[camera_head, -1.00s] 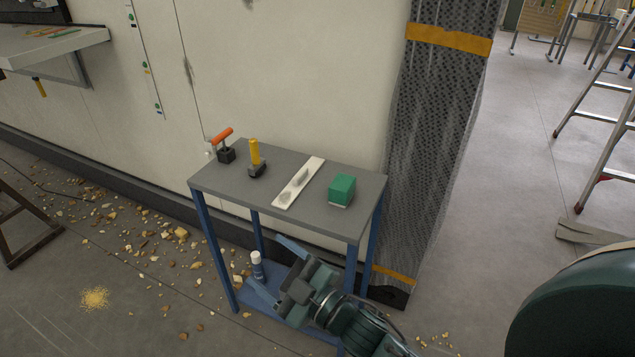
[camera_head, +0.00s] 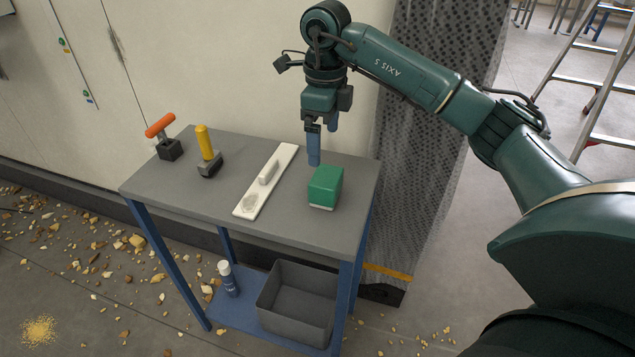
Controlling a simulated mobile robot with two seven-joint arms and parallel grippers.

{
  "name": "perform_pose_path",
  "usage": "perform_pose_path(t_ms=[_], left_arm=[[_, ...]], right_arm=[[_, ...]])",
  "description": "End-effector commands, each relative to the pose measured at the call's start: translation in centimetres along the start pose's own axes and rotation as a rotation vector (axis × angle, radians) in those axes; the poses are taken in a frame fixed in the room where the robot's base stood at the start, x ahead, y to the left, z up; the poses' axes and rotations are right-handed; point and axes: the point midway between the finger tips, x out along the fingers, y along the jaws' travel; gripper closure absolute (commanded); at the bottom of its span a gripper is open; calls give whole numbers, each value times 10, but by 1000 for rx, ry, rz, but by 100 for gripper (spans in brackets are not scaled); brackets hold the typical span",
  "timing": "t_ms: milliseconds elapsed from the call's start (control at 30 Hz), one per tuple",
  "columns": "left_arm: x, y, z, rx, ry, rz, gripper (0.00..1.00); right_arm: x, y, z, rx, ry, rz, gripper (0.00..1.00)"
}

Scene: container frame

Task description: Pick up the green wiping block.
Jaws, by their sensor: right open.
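The green wiping block (camera_head: 325,186) sits on the grey top of the small table (camera_head: 200,190), near its right side. It has a pale layer along its bottom edge. My right gripper (camera_head: 323,143) hangs above the table, fingers pointing down, just behind the block and a little higher in the picture. Its blue fingers are apart with nothing between them. The nearer finger's tip shows just above the block's far edge; I cannot tell whether it touches. My left gripper is not in view.
A yellow-handled tool (camera_head: 207,150) and an orange-handled tool (camera_head: 165,140) stand further left. A grey bin (camera_head: 297,302) and a bottle (camera_head: 228,278) are on the lower shelf. A ladder (camera_head: 590,85) stands right.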

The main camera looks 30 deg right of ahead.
Motion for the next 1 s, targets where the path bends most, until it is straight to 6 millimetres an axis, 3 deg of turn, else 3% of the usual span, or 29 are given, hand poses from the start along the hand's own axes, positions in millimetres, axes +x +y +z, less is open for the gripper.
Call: perform_pose_path(t_ms=[300,567,833,1000], left_arm=[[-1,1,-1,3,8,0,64],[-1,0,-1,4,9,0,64],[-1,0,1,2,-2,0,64],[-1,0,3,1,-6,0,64]], right_arm=[[58,0,-2,2,7,0,6],[78,0,-2,0,4,0,6],[117,2,-6,0,4,1,6],[126,2,-5,0,2,-1,6]])
